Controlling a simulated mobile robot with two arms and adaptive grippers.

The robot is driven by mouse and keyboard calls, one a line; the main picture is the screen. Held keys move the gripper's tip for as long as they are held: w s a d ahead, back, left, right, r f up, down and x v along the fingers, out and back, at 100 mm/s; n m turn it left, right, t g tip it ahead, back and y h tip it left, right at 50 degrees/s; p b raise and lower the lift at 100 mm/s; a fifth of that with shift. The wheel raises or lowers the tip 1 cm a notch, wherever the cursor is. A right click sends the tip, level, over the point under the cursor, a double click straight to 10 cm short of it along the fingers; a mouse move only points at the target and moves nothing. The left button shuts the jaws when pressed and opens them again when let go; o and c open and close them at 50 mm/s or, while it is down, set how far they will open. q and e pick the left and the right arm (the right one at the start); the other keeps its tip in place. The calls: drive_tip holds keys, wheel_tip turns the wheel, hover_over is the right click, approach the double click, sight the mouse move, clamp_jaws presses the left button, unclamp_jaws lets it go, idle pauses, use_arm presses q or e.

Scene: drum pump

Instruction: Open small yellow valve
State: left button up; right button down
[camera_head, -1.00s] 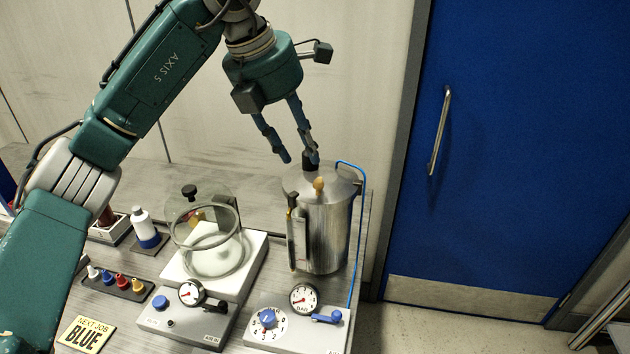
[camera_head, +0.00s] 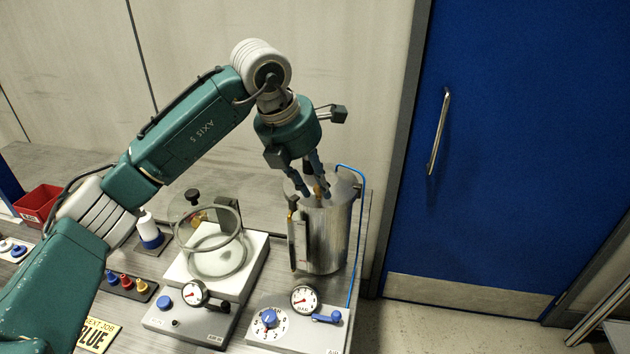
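A steel tank (camera_head: 325,238) stands at the right end of the bench. A small yellow-brass knob (camera_head: 318,190) sits on its lid and is partly hidden by my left gripper. My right gripper is not in view.
A glass-domed vessel (camera_head: 214,240) stands left of the tank. In front are control boxes with a gauge (camera_head: 304,299) and a blue lever (camera_head: 326,317). A blue hose (camera_head: 359,245) runs down the tank's right side. A red bin (camera_head: 38,205) is at the left.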

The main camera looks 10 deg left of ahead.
use_arm(q)
clamp_jaws()
drive_tip(key=shift+a+f+m+b, duration=0.1)
drive_tip(key=shift+a+m+b, duration=0.25)
drive_tip(key=shift+m+b, duration=0.15)
drive_tip(key=shift+a+m+g+h, duration=0.2)
drive_tip(key=shift+m+g+h, duration=0.15)
drive_tip(key=shift+m, duration=0.25)
drive_tip(key=shift+o, duration=2.3)
unclamp_jaws()
drive_tip(key=v, duration=1.2)
